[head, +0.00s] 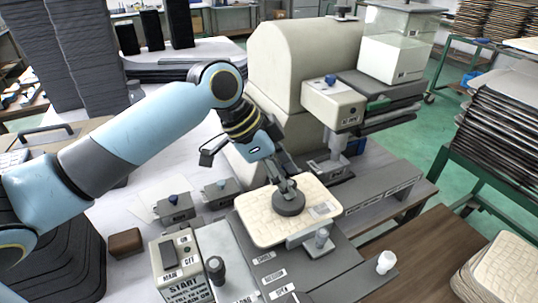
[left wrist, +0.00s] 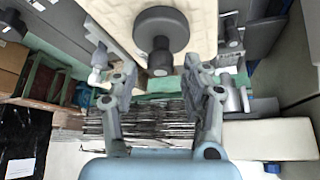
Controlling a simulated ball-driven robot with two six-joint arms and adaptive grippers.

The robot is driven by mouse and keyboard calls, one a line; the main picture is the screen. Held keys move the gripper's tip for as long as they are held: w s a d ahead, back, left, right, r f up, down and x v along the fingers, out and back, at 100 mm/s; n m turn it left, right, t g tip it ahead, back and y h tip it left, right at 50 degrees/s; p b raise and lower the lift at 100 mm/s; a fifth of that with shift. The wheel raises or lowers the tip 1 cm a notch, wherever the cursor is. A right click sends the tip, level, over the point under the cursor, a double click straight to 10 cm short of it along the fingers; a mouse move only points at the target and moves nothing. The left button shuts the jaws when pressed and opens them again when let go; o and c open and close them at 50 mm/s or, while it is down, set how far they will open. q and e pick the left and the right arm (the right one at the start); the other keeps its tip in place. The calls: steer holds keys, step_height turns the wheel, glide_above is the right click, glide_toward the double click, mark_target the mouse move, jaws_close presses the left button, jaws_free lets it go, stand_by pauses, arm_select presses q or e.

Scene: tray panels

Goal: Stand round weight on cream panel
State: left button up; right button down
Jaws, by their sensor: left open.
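The round weight (head: 289,204) is a dark grey disc with a narrower stem or knob on top. It stands upright on the cream panel (head: 256,228), a light tile-patterned board. My left gripper (head: 287,185) is just above the weight, fingers pointing down at its knob. In the left wrist view the weight (left wrist: 160,28) lies between and beyond the two spread fingers (left wrist: 147,62), with the cream panel (left wrist: 205,20) behind it. The left gripper is open and I see no finger closed on the knob. My right gripper is not in view.
A cream machine (head: 300,60) with a projecting head (head: 333,103) stands close behind the panel. A white knob (head: 386,262) stands at front right. A dark-knobbed lever (head: 215,268) and a START box (head: 180,265) are at front left. A brown block (head: 125,243) lies left.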

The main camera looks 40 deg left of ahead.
arm_select(q)
steer(key=v, duration=0.9)
steer(key=shift+r, duration=0.2)
steer(key=shift+s, duration=0.1)
